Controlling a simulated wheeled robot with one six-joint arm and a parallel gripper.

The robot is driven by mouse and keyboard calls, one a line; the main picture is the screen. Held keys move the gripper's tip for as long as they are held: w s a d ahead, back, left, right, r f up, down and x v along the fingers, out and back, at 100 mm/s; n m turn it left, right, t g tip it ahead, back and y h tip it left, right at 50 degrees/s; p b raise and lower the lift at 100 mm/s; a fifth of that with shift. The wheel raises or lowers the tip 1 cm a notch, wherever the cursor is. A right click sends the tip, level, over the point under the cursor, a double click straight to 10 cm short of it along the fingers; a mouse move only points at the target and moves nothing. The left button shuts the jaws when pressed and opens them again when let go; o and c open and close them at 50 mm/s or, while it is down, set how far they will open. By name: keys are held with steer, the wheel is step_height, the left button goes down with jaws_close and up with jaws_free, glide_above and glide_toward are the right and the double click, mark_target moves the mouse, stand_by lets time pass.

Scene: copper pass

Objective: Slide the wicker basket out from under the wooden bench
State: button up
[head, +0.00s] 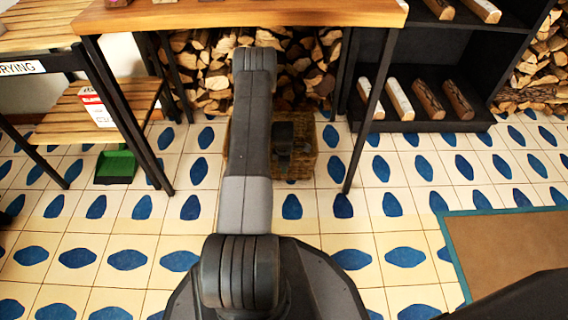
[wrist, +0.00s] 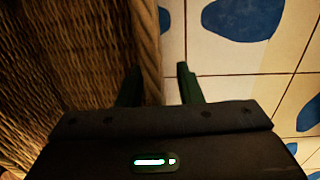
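The wicker basket (head: 304,164) stands on the tiled floor under the wooden bench (head: 240,17), in front of stacked firewood. My arm hides its left part in the head view. My gripper (head: 283,168) is at the basket, pointing down. In the wrist view, the basket (wrist: 75,50) fills the left side and its rim runs up the picture. My gripper (wrist: 160,84) is open there, with the left finger on the basket side of the rim and the right finger over the floor. The rim lies between them, with a gap to the right finger. Contact cannot be told.
Bench legs (head: 368,110) stand on both sides of the basket. A black shelf (head: 440,80) with logs is to the right, a slatted rack (head: 90,110) and green dustpan (head: 115,166) to the left. A brown mat (head: 510,245) lies front right. Tiles before the bench are clear.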

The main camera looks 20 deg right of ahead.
jaws_close()
stand_by(1.4)
